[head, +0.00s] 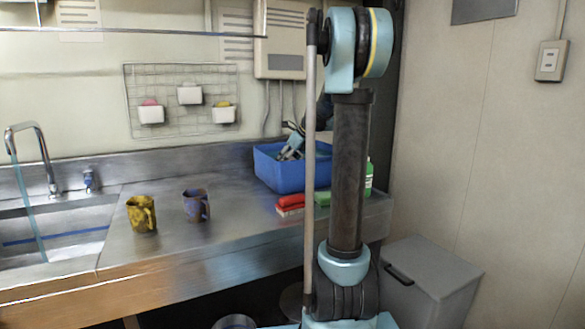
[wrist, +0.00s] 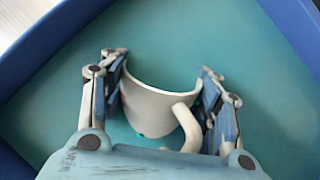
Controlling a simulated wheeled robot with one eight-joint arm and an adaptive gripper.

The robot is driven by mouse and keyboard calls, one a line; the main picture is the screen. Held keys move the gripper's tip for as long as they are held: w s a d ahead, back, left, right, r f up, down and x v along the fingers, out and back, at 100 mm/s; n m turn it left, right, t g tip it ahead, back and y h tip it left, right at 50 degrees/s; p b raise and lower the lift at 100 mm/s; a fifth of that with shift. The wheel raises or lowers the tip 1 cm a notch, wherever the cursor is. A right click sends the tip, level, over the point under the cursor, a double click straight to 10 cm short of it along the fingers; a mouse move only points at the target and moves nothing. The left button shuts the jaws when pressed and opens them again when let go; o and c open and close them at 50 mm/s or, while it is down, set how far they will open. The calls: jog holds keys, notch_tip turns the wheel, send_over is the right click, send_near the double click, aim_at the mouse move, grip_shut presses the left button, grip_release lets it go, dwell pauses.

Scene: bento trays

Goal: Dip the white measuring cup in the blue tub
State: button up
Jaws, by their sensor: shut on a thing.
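The white measuring cup (wrist: 150,108) is between the fingers of my gripper (wrist: 165,105) in the wrist view, with its curved handle toward the right finger. My gripper is shut on the cup. The cup is inside the blue tub (wrist: 290,25), whose walls surround it, with a teal surface beneath. In the head view, the blue tub (head: 280,177) stands on the counter and my gripper (head: 290,150) reaches down into it. The cup is hidden there by the tub wall. I cannot tell whether the cup touches the teal surface.
A yellow mug (head: 141,214) and a purple mug (head: 195,206) stand on the steel counter (head: 165,240). Red and green items (head: 290,204) lie in front of the tub. A sink (head: 60,235) is at the left, and a wire rack (head: 180,100) hangs on the wall.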

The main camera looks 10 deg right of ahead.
notch_tip(320, 180, up, 17)
dwell(2.2)
jog(key=shift+o, duration=0.5)
dwell(0.5)
